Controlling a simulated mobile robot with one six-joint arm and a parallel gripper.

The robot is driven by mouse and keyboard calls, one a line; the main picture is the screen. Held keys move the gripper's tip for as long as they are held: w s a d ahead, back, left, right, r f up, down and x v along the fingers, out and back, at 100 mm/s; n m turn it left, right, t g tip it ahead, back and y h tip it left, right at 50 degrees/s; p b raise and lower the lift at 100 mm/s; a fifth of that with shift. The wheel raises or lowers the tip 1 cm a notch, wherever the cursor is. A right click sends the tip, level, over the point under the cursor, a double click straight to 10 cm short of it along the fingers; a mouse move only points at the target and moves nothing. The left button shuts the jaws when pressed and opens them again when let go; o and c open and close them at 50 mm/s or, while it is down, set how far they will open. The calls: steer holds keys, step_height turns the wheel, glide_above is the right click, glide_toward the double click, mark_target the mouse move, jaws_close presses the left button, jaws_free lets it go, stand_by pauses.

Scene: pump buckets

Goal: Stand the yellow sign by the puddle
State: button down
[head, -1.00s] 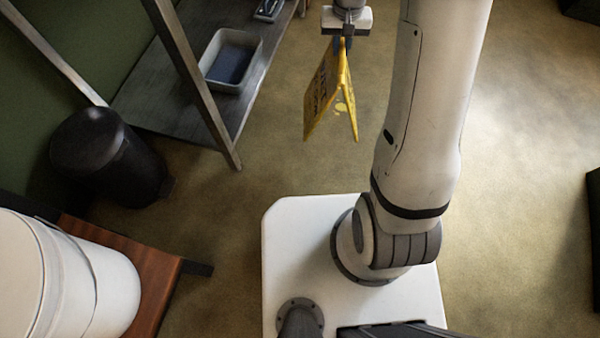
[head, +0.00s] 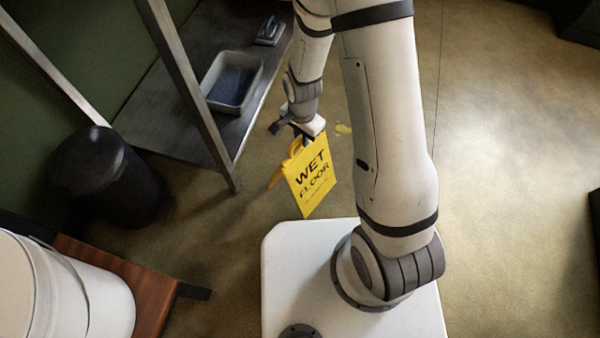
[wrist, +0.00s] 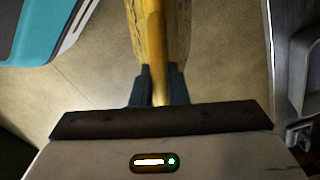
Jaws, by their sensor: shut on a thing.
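The yellow sign (head: 313,177) with "WET FLOOR" on its face hangs from my gripper (head: 302,138), in front of my base. Its lettered face is turned toward the head camera, and it is slightly tilted. In the wrist view my gripper (wrist: 158,88) is shut on the sign's top, and the yellow sign (wrist: 158,40) runs away between the fingers.
A metal shelf (head: 190,135) at the left holds a grey tub (head: 222,102). A black bin (head: 110,180) stands by the wall. A white bucket (head: 60,290) is on a wooden stand (head: 150,290). Floor at the right is open.

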mark_target(302, 152)
step_height(302, 152, down, 9)
steer(key=b, duration=0.3)
steer(key=shift+r, duration=0.2)
steer(key=shift+f+b, duration=0.1)
steer(key=shift+b, duration=0.2)
steer(key=c, duration=1.4)
jaws_free()
step_height(302, 152, up, 13)
steer(key=p, duration=0.5)
steer(key=shift+d+f+p, duration=0.1)
steer(key=shift+f+p, duration=0.1)
steer(key=shift+p, duration=0.15)
steer(key=s+d+r+n, duration=0.2)
steer(key=s+d+r, duration=0.1)
steer(key=r, duration=0.4)
steer(key=s+d+r+n, duration=0.3)
steer(key=s+d+r, duration=0.1)
steer(key=r, duration=0.4)
steer(key=s+d+r+n+t, duration=0.1)
steer(key=s+d+r+n, duration=0.2)
steer(key=r, duration=0.5)
steer(key=shift+s+d+r, duration=0.2)
steer(key=shift+s+d, duration=0.45)
steer(key=shift+s, duration=0.25)
